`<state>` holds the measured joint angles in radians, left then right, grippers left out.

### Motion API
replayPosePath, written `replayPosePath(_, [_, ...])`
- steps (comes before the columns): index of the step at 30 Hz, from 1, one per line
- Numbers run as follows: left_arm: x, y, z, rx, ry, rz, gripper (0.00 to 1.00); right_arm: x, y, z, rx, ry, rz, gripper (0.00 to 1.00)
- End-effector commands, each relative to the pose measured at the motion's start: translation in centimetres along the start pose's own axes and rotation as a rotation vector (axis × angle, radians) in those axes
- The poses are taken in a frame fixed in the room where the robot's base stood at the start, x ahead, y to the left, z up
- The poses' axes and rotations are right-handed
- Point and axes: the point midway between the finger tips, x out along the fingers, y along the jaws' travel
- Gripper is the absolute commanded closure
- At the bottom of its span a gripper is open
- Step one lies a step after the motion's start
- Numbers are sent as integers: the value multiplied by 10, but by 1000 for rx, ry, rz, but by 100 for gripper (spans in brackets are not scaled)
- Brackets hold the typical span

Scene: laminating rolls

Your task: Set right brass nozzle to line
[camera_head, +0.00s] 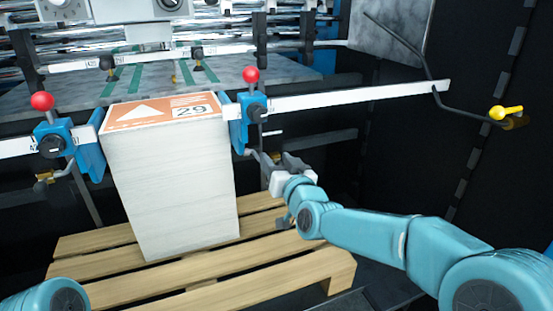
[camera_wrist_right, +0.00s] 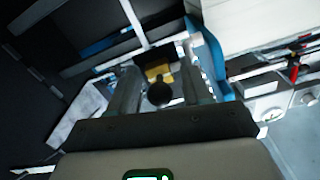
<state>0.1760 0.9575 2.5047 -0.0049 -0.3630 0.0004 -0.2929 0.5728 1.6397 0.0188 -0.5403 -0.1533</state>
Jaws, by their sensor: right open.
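The right brass nozzle (camera_wrist_right: 158,73) shows in the right wrist view as a small brass block behind a dark round knob (camera_wrist_right: 160,94). It lies between the two fingers of my right gripper (camera_wrist_right: 160,90), which are apart. In the head view my right gripper (camera_head: 268,162) is just below the right blue clamp (camera_head: 236,122), and it hides most of the nozzle there. I cannot tell whether the fingers touch the knob. A left brass nozzle (camera_head: 44,178) sits under the left blue clamp (camera_head: 84,150). No line mark for the nozzle can be made out. My left gripper is out of view.
A tall white paper stack (camera_head: 172,190) with an orange label stands on a wooden pallet (camera_head: 305,262), close left of my right gripper. A ruler bar (camera_head: 345,97) runs above the gripper. A bent dark rod with a yellow knob (camera_head: 506,112) is at right.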

Motion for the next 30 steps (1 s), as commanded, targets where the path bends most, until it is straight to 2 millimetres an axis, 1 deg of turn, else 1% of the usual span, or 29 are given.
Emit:
replayPosePath(3, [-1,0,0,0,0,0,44,5,0,0,0,0,0,52])
replayPosePath(10, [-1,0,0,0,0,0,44,5,0,0,0,0,0,52])
replayPosePath(11, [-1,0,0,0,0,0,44,5,0,0,0,0,0,58])
replayPosePath(12, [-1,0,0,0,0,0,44,5,0,0,0,0,0,71])
replayPosePath(15, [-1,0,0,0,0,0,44,5,0,0,0,0,0,100])
replayPosePath(18, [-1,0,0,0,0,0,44,5,0,0,0,0,0,100])
replayPosePath(20, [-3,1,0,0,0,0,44,5,-1,-6,0,1,0,100])
replayPosePath(24, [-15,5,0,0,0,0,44,5,-6,-35,1,6,0,100])
replayPosePath(27, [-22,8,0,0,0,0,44,5,-10,-53,0,6,1,100])
replayPosePath(30, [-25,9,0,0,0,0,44,5,-12,-62,2,5,1,100])
